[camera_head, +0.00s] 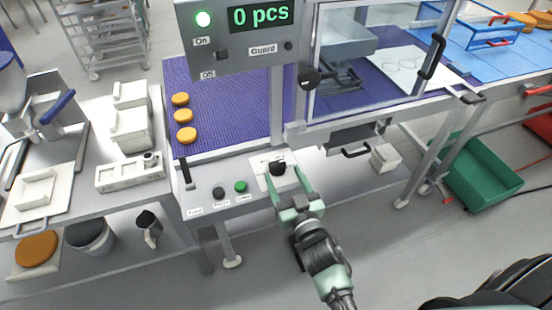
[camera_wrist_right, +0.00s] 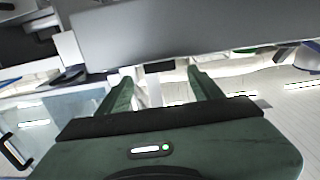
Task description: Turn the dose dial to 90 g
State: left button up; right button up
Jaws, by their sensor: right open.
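The dose dial (camera_head: 277,168) is a small black knob on a pale scale plate at the right end of the sloped grey control panel. The scale marks are too small to read. My right gripper (camera_head: 283,177) is open, with its green fingers reaching the panel on either side of the dial. I cannot tell whether they touch it. In the right wrist view the open fingers (camera_wrist_right: 160,85) show with a gap between them, and the dial cannot be made out there. My left gripper is not in view.
A black button (camera_head: 218,193) and a green button (camera_head: 240,186) sit left of the dial. A black lever (camera_head: 187,171) stands at the panel's left end. The display (camera_head: 260,15) above reads "0 pcs". Orange rounds (camera_head: 183,116) lie on the purple belt (camera_head: 225,90).

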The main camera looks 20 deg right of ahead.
aim_at(278, 165)
jog(key=w, duration=0.5)
jog(key=shift+a+r+p, duration=0.1)
jog(key=shift+p, duration=0.25)
jog(key=shift+w, duration=0.55)
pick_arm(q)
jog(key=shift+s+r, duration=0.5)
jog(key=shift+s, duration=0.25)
pick_arm(e)
jog(key=shift+c, duration=0.3)
